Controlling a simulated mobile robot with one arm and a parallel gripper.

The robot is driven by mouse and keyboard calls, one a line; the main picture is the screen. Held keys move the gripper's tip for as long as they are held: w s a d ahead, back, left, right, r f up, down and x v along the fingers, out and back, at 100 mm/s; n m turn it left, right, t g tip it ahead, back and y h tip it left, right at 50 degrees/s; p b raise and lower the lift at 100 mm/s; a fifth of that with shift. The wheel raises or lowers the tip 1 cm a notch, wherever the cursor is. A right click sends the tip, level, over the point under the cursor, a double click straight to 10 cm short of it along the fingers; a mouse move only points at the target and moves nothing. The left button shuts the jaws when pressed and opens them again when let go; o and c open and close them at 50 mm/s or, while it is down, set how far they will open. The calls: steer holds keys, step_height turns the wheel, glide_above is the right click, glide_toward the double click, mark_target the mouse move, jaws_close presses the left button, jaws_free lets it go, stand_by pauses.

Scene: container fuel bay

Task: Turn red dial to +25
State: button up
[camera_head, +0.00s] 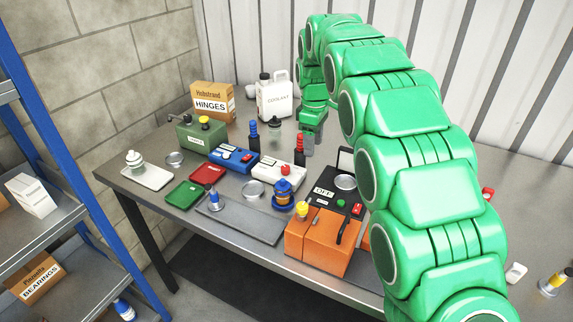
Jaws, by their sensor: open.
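My gripper (311,147) points down behind and to the right of the box, apart from the knob. It is open, and I see nothing held in it. A red-topped black post (299,151) stands just left of the gripper in the picture. I cannot tell the exact gap between them.
A blue box (233,158), a blue-topped post (253,136) and a blue pot (283,193) stand around the white box. An orange box (318,243) is in front. The coolant jug (274,97) and hinges carton (212,102) stand behind. My green arm hides the table's right part.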

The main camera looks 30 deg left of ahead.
mark_target(287, 167)
steer(key=a+f+n, duration=0.1)
steer(key=a, duration=0.1)
steer(key=a+f, duration=0.1)
steer(key=a, duration=0.2)
steer(key=a+f+n, duration=0.1)
steer(key=a, duration=0.2)
steer(key=shift+s+a+f+n, duration=0.1)
steer(key=shift+f+n, duration=0.1)
steer(key=shift+n, duration=0.1)
steer(key=shift+f, duration=3.85)
jaws_close()
